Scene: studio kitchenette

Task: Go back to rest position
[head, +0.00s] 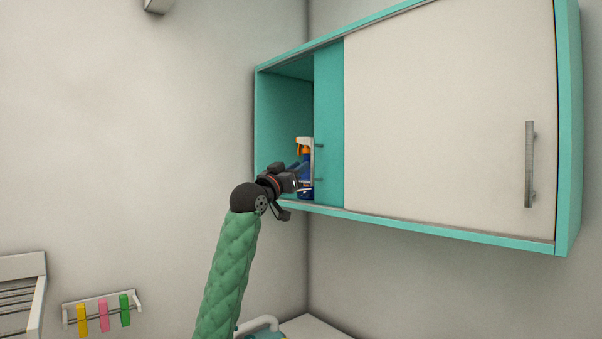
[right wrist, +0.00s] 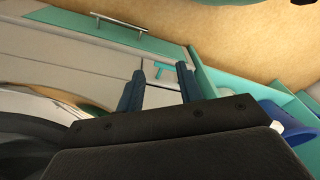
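My left gripper (head: 298,178) is at the open left end of the wall cabinet (head: 450,229), at the end of my green padded arm. A blue spray bottle (head: 304,150) with a white and orange head stands upright inside the cabinet, right by this gripper. The gripper covers part of the bottle, and I cannot tell whether its fingers touch or hold it. My right gripper (right wrist: 158,84) shows only in the right wrist view. Its two blue fingers are apart with nothing between them.
The white sliding door (head: 445,120) covers the cabinet's right part. A small rack (head: 100,297) with yellow, pink and green pegs hangs at lower left. In the right wrist view, a drawer front with a metal handle (right wrist: 118,20) lies beyond the right fingers.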

